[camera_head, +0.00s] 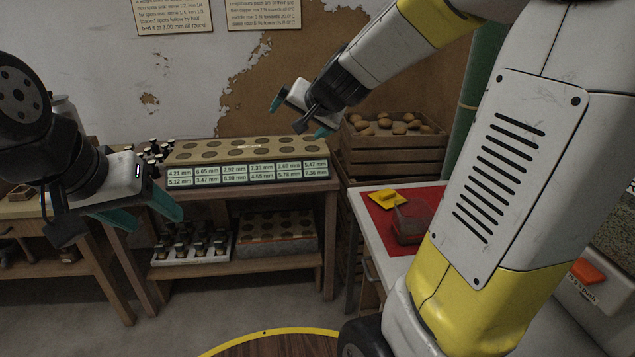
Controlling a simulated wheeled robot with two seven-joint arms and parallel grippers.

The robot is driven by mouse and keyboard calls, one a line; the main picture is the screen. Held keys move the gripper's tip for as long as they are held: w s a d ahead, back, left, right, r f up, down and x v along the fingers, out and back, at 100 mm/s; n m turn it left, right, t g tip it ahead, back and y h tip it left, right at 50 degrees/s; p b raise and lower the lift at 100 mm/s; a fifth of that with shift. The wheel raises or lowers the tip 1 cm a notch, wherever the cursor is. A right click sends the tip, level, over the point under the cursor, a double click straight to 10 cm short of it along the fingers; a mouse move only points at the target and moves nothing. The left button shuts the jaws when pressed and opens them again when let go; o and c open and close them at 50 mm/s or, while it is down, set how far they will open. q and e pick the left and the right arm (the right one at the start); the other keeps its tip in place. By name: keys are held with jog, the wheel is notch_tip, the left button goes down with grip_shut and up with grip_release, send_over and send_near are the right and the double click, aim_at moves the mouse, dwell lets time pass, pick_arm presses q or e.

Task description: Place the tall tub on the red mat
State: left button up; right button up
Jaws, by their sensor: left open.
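The red mat (379,215) lies on a white-topped table at the right, partly hidden behind my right arm. A reddish, see-through tub (410,222) stands on the mat; I cannot tell whether it is the tall tub. My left gripper (150,212) is at the left, in front of the wooden bench, with its teal fingers apart and nothing between them. My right gripper (300,117) is in the upper middle, before the wall, with its teal fingertips apart and empty. It is up and to the left of the mat.
A small yellow object (387,196) lies on the mat's far part. A rack with millimetre labels (247,171) stands on the wooden bench. A crate of round brown things (392,155) stands behind the mat's table. Open floor (225,305) shows in front of the bench.

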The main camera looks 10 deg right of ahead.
jog(key=s+f+n+g, duration=0.2)
jog(key=s+n, duration=0.1)
jog(key=s, duration=0.9)
jog(key=s+f+n+g, duration=0.1)
jog(key=s+n+g, duration=0.2)
jog(key=s, duration=1)
jog(key=shift+s+d+f, duration=0.15)
jog(key=shift+d+f, duration=0.15)
jog(key=shift+f, duration=0.1)
